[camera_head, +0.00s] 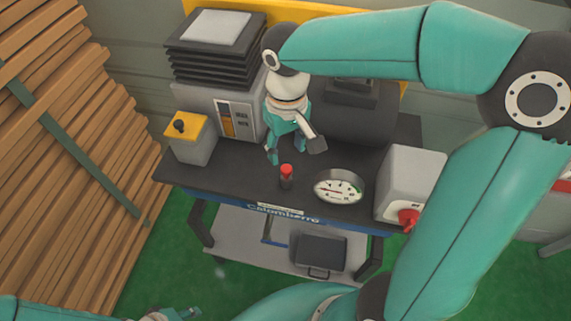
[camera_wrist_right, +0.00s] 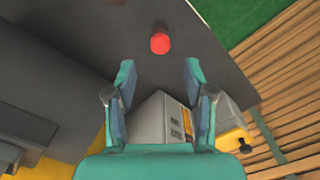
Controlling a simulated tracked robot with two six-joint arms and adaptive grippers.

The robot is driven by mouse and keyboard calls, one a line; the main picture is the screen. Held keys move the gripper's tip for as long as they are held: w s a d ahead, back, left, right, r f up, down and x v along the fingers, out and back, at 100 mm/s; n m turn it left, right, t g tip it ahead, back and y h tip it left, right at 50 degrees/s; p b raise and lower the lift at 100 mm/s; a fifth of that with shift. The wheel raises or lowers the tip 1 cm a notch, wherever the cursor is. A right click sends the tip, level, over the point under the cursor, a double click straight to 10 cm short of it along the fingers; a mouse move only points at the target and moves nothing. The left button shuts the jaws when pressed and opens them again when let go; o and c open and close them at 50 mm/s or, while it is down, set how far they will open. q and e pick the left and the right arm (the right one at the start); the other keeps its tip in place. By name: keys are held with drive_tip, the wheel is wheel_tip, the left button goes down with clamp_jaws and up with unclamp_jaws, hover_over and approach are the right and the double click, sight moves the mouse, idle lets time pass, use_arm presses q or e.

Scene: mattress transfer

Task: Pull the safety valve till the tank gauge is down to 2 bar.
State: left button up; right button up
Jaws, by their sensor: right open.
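The safety valve, a small dark post with a red cap (camera_head: 286,170), stands upright near the front edge of the dark bench top. The round white tank gauge (camera_head: 340,188) lies to its right; its scale is too small to read surely. My right gripper (camera_head: 295,151) is open and empty, behind and above the valve. In the right wrist view the red cap (camera_wrist_right: 160,43) lies beyond the open fingertips (camera_wrist_right: 160,75), centred between them and apart from them. My left gripper (camera_head: 172,314) barely shows at the bottom edge; its jaws are unclear.
A grey box with a red knob (camera_head: 408,217) stands right of the gauge. A yellow-topped box (camera_head: 187,128) and a grey machine with black fins (camera_head: 217,45) stand at the left of the bench. Stacked planks (camera_head: 60,150) fill the left side.

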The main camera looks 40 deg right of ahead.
sight(286, 168)
wheel_tip(286, 168, down, 7)
drive_tip(key=shift+r, duration=0.2)
clamp_jaws()
idle(0.3)
